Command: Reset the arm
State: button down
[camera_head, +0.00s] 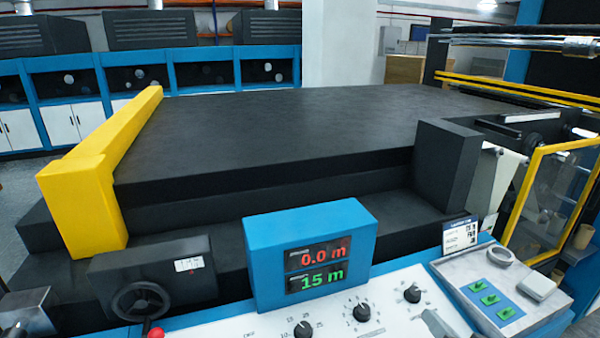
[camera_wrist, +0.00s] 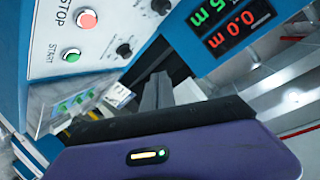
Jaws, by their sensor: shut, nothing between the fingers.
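My gripper (camera_wrist: 172,88) shows in the wrist view, its grey fingers beyond the purple wrist housing. The fingers are shut with nothing between them. They point toward the machine's control panel (camera_wrist: 100,35), which appears tilted in this view. In the head view I cannot clearly make out my gripper. The blue display box (camera_head: 312,255) reads 0.0 m in red and 15 m in green; it also shows in the wrist view (camera_wrist: 228,25).
A long black machine bed (camera_head: 290,125) has a yellow guard (camera_head: 80,200) at left and a yellow-framed door (camera_head: 545,190) at right. A handwheel (camera_head: 142,302), knobs (camera_head: 360,312) and green switches (camera_head: 488,299) line the front. START (camera_wrist: 72,54) and STOP (camera_wrist: 87,18) buttons show in the wrist view.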

jog(key=s+a+f+n+b, duration=0.1)
jog(key=s+f, duration=0.1)
jog(key=s, duration=1)
jog(key=s+a+f+n+h+b, duration=0.1)
jog(key=s+a+f+n, duration=0.1)
jog(key=s, duration=0.9)
jog(key=s+a+f+n+b, duration=0.1)
jog(key=s+a+f, duration=0.1)
jog(key=s, duration=1)
jog(key=shift+s+f+n+h, duration=0.3)
jog(key=shift+s+f+n, duration=0.1)
jog(key=shift+f, duration=0.3)
